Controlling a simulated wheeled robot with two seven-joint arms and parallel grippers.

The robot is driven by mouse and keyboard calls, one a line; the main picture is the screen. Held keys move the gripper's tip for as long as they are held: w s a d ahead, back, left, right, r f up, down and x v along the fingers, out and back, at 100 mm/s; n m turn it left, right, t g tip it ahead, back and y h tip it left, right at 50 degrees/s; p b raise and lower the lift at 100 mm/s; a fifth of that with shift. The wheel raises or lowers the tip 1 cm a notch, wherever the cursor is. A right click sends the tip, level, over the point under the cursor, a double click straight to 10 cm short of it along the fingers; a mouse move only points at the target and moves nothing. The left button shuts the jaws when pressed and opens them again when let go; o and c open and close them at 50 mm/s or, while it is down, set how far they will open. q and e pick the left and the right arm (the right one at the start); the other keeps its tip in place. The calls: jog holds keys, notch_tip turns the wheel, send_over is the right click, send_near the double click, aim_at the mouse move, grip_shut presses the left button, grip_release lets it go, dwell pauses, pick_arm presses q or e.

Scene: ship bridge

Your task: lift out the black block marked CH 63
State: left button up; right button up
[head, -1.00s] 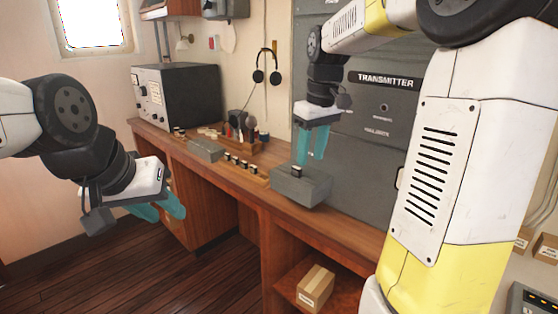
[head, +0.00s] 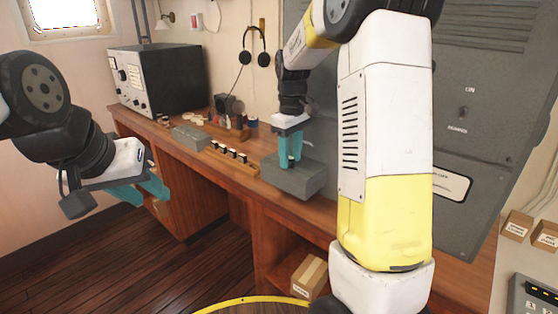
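A grey box (head: 300,182) sits on the wooden desk. In the earlier frame a small black block showed in its top; now my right gripper's fingers hide most of that spot. No CH 63 marking can be read. My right gripper (head: 290,163) points straight down, its teal fingertips at the top of the grey box around the block's place. The finger gap is too small to tell whether they are closed on the block. My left gripper (head: 146,193) is open and empty, in the air in front of the desk at left.
A wooden rack (head: 232,158) with several small dark blocks lies left of the grey box. Another grey box (head: 189,138), a radio set (head: 158,78) and hanging headphones (head: 251,48) are further left and back. A cardboard box (head: 309,277) is on the shelf below. A grey cabinet stands behind.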

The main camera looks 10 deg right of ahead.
aim_at(291, 158)
grip_shut()
dwell(0.4)
jog(key=shift+r, duration=0.3)
notch_tip(291, 158, up, 3)
jog(key=shift+r, duration=0.1)
jog(key=s+a+r, duration=0.1)
jog(key=s+a, duration=0.2)
jog(key=s, duration=1.2)
jog(key=shift+s, duration=0.4)
